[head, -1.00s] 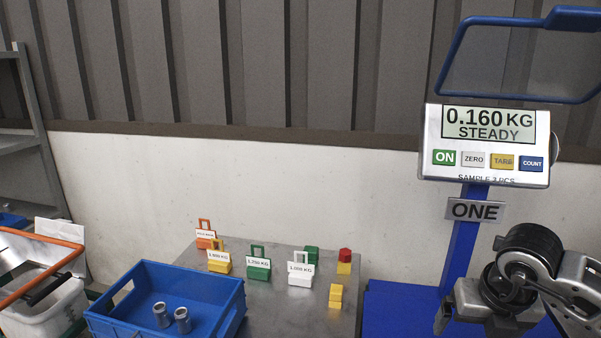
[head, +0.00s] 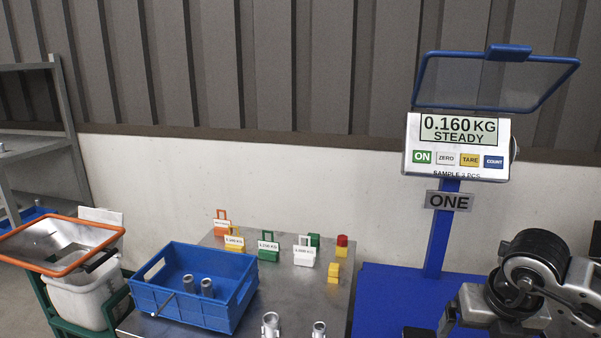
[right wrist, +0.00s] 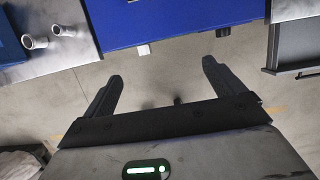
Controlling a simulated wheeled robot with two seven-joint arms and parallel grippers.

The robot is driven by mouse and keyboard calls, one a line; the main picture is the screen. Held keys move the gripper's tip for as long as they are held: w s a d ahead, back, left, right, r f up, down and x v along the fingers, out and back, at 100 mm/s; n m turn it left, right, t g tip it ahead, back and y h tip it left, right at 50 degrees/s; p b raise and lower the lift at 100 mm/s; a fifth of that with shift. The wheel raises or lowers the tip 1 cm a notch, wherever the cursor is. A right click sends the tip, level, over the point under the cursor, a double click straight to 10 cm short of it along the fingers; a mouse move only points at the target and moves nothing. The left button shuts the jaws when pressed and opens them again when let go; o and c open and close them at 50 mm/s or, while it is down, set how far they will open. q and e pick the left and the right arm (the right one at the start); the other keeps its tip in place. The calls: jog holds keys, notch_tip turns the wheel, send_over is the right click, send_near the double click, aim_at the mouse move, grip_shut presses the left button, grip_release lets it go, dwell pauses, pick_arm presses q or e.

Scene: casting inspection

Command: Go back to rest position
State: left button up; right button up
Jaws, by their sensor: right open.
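My right gripper (right wrist: 158,80) shows in the right wrist view with its two dark fingers spread apart and nothing between them. Bare floor lies beneath it, and the blue bench edge (right wrist: 175,22) is ahead of it. In the head view my right arm (head: 530,280) comes in at the lower right, in front of the blue bench; its fingers are out of frame. My left gripper is not seen in either current view.
The scale display (head: 458,146) reads 0.160 KG STEADY. A blue crate (head: 180,306) holds metal cylinders on the steel table (head: 300,300). Two metal fittings (head: 270,324) stand near its front. Labelled weights (head: 268,252) stand behind. A white bin (head: 80,300) with an orange-rimmed tray is left.

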jog(key=s+a+n+g+y, duration=0.1)
jog(key=s+a+y, duration=0.25)
jog(key=a, duration=0.35)
jog(key=s+a+g+y+p, duration=0.1)
jog(key=s+a+y, duration=0.1)
jog(key=a+y, duration=0.45)
jog(key=s+a+n+g+y, duration=0.1)
jog(key=s+a+y, duration=0.1)
jog(key=a, duration=0.7)
jog(key=a+r+m+t+y+p, duration=0.1)
jog(key=a+r+m+t+y, duration=0.3)
jog(key=r+m+t+y, duration=0.25)
jog(key=w+d+f+m+t+h+p, duration=0.1)
jog(key=d+f+m+t+h, duration=0.35)
jog(key=m, duration=0.55)
jog(key=w+d+f+m+t+h+p, duration=0.1)
jog(key=w+d+f+m+t+h, duration=0.15)
jog(key=d+m+t+h, duration=0.6)
jog(key=s+a+f+m+g+h, duration=0.1)
jog(key=s+f+m+g, duration=0.7)
jog(key=f, duration=0.4)
jog(key=shift+s+a+f+g, duration=0.25)
jog(key=shift+s+g, duration=0.4)
jog(key=shift+s, duration=0.35)
